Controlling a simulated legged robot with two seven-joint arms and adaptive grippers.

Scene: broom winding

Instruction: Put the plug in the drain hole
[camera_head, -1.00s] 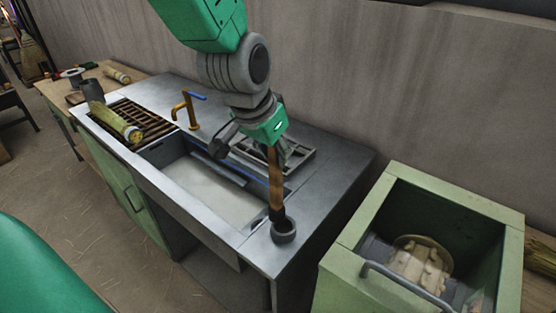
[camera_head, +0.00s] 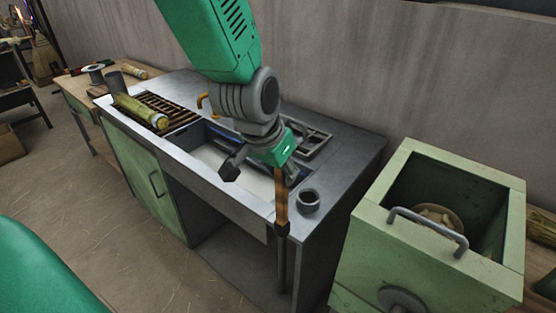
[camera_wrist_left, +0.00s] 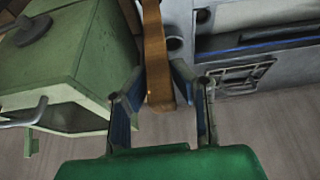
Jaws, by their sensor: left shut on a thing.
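My left gripper (camera_head: 280,165) is shut on a long tool with a brown wooden handle (camera_head: 282,195). The tool hangs nearly upright over the counter's front edge, with a dark lower part beneath the wood. In the left wrist view the wooden handle (camera_wrist_left: 157,65) runs between the blue-sided fingers of my left gripper (camera_wrist_left: 165,100). The sink basin (camera_head: 208,157) lies behind and left of the tool, partly covered by my arm. I cannot make out a drain hole or a separate plug. My right gripper is not in view.
A green open-topped box machine (camera_head: 425,255) with a handle stands to the right. A straw bundle (camera_head: 140,110) lies on the slatted grate at left. A brass tap (camera_head: 202,103) is partly hidden.

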